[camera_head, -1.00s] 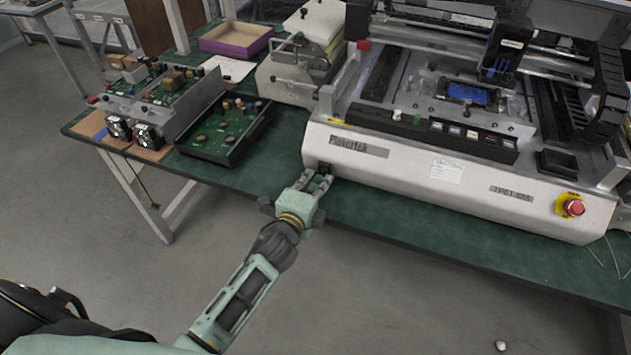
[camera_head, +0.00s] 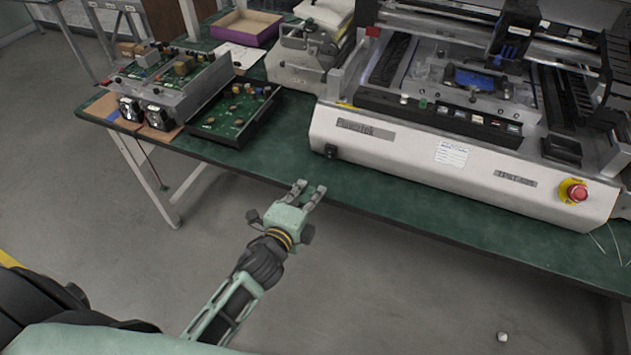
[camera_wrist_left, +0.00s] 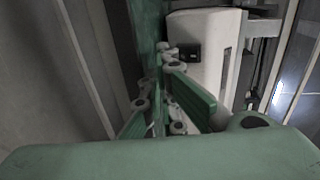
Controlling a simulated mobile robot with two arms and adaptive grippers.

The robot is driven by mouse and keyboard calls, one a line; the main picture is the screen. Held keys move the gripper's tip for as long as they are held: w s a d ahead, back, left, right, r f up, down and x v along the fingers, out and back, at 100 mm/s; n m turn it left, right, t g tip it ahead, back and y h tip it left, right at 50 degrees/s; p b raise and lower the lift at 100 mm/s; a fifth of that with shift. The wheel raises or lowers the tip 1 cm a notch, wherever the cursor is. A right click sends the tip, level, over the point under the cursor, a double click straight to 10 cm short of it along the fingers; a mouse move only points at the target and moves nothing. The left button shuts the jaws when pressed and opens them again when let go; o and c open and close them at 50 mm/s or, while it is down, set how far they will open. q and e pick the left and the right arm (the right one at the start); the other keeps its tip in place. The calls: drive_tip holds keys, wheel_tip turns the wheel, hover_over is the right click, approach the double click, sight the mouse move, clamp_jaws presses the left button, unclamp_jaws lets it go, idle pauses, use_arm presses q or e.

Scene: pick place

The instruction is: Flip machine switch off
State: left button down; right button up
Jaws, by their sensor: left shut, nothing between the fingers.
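The white machine (camera_head: 400,150) sits on the green table with its front panel facing me. Its small black switch (camera_head: 331,151) is low at the left end of the front panel; I cannot tell which way the rocker lies. The dark switch also shows in the left wrist view (camera_wrist_left: 190,52). My left gripper (camera_head: 310,188) is shut and empty, in front of and below the switch, apart from it, near the table's front edge. In the left wrist view its fingers (camera_wrist_left: 169,58) point toward the machine. My right gripper is not in view.
A red emergency button (camera_head: 576,191) is at the right end of the panel. Circuit boards in trays (camera_head: 236,115) and a purple box (camera_head: 246,27) stand left of the machine. The green table edge (camera_head: 400,219) runs below the panel. Floor in front is mostly clear.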

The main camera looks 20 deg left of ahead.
use_arm(q)
drive_tip(key=s, duration=0.5)
drive_tip(key=shift+f+b, duration=0.25)
drive_tip(key=shift+b, duration=0.1)
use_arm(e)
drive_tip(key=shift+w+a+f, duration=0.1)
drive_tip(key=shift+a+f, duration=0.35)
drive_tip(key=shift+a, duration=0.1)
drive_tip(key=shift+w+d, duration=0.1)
